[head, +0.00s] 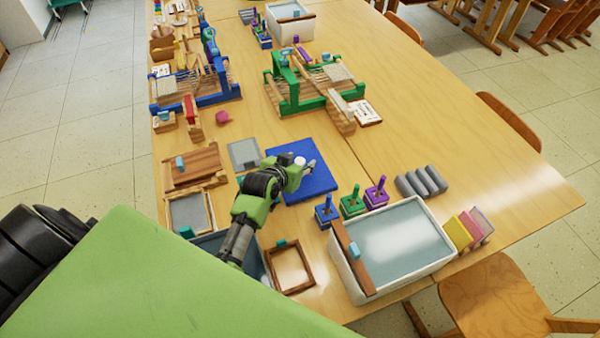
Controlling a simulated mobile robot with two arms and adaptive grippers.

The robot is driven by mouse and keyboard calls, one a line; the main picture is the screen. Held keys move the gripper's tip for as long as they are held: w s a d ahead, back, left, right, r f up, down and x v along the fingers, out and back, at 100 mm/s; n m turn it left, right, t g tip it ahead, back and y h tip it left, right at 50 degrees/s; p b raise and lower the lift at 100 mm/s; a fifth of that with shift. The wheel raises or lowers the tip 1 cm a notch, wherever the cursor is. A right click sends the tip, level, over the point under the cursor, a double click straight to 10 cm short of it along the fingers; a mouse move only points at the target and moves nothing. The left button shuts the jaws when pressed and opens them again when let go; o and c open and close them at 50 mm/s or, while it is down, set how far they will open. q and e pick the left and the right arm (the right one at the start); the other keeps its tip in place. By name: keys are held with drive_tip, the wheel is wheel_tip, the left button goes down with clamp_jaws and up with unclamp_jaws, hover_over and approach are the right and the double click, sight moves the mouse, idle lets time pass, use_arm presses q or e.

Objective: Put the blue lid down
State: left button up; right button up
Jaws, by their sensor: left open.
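A flat blue square (314,186) lies on the table, and I cannot tell whether it is the lid or a mat. No other thing in view stands out clearly as a blue lid. My left gripper (309,166) is open, over the upper part of the blue square. A small white round thing (286,159) shows at the gripper's far side, partly hidden; I cannot tell whether they touch. No lid shows between the fingers. My right gripper is not in view.
Right of the blue square stand blue (326,212), green (353,202) and purple (376,194) peg stands. A white water tub (440,263) is nearer. Wooden frames (290,267) lie close by. Looms (305,88) stand farther back. The table's right side (480,150) is mostly clear.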

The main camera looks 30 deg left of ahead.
use_arm(q)
drive_tip(key=shift+w+f, duration=0.1)
drive_tip(key=shift+w, duration=0.1)
clamp_jaws()
idle(0.3)
